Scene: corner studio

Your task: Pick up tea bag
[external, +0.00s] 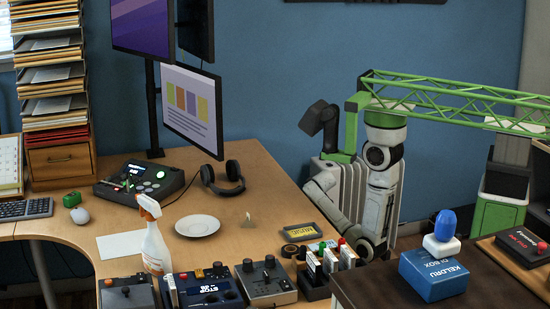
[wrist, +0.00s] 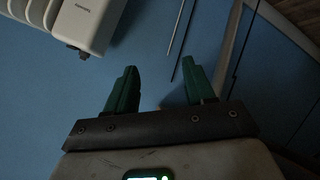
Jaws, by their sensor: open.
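A small pale pointed object, which looks like the tea bag (external: 248,221), stands on the wooden desk (external: 262,190) in the external view. It is just right of a white plate (external: 197,225) and apart from it. It does not show in the wrist view. My gripper (wrist: 160,68) shows in the wrist view with its two green fingers spread apart and nothing between them. Behind the fingers is a plain blue surface. In the external view my arm is beyond the desk's right edge, well away from the tea bag; I cannot make out the fingers there.
A spray bottle (external: 155,238) and headphones (external: 223,178) flank the plate. Several control boxes (external: 266,281) line the front edge. A dark tray (external: 316,234) lies right of the tea bag. A green truss (external: 460,98) spans the right side. A white ribbed unit (wrist: 85,22) is upper left in the wrist view.

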